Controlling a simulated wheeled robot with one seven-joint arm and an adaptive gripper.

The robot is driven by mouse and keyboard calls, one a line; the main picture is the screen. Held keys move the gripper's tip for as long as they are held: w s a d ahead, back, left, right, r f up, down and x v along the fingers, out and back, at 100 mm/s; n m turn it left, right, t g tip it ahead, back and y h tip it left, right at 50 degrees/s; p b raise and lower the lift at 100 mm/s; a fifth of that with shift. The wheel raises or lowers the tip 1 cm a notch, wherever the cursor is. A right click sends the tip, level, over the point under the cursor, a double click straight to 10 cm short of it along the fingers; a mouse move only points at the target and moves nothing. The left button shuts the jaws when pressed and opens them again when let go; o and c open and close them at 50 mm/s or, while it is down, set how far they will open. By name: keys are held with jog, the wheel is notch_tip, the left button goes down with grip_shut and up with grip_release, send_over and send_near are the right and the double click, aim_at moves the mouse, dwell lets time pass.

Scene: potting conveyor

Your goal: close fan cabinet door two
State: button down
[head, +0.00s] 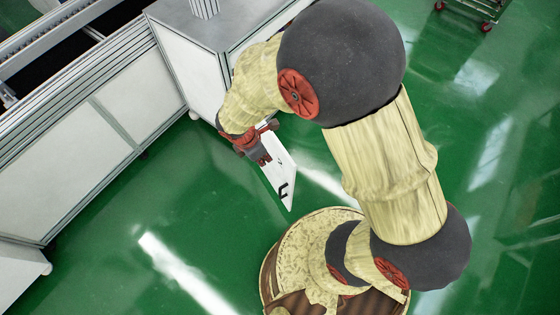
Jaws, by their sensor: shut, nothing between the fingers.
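A white cabinet (190,68) with a grey top stands at the upper middle. A white door panel (276,172) with a small black handle (284,191) sticks out from the cabinet over the green floor, so it stands open. I cannot tell from any label whether it is door two. My gripper (264,158) is shut and empty, pointing down beside the upper left edge of the door. It overlaps the door in the picture, and I cannot tell whether it touches. My arm and gripper hide the door's hinge side and part of the cabinet front.
A conveyor frame (60,60) with white side panels (60,180) runs along the left. A red-wheeled cart (470,8) stands at the top right. The green floor (190,210) is clear left of and below the door.

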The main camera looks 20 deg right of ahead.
jog(key=w+d+f+b, duration=0.1)
jog(key=d+f+b, duration=0.4)
jog(key=f, duration=0.4)
jog(key=shift+d+f, duration=0.3)
jog(key=shift+d, duration=0.35)
jog(key=shift+d, duration=0.1)
